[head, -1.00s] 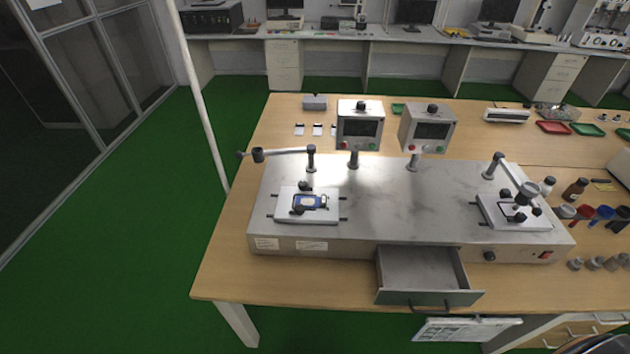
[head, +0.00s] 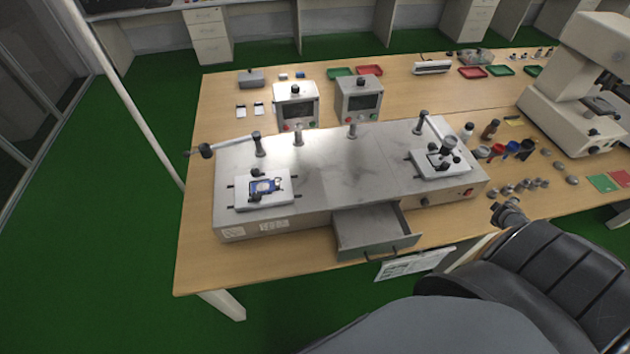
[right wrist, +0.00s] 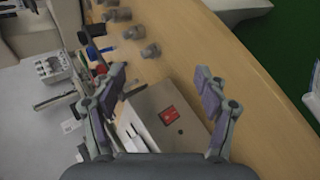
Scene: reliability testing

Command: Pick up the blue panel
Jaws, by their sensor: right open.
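A small blue panel (head: 264,186) with a pale middle lies on the white fixture plate (head: 250,203) at the left end of the grey test bench (head: 330,176). A dark knob stands just behind it. In the right wrist view my right gripper (right wrist: 160,75) is open, its two purple-grey fingers apart with nothing between them. It is over the right end of the bench, near the red switch (right wrist: 169,115), well away from the blue panel. The panel is not in the right wrist view. My left gripper is not in view.
An open drawer (head: 372,232) sticks out of the bench front. Two control boxes (head: 296,104) and (head: 358,97) stand behind. A second fixture (head: 441,164) sits at right. Bottles, caps and a microscope (head: 580,85) crowd the table's right. The table's front left is clear.

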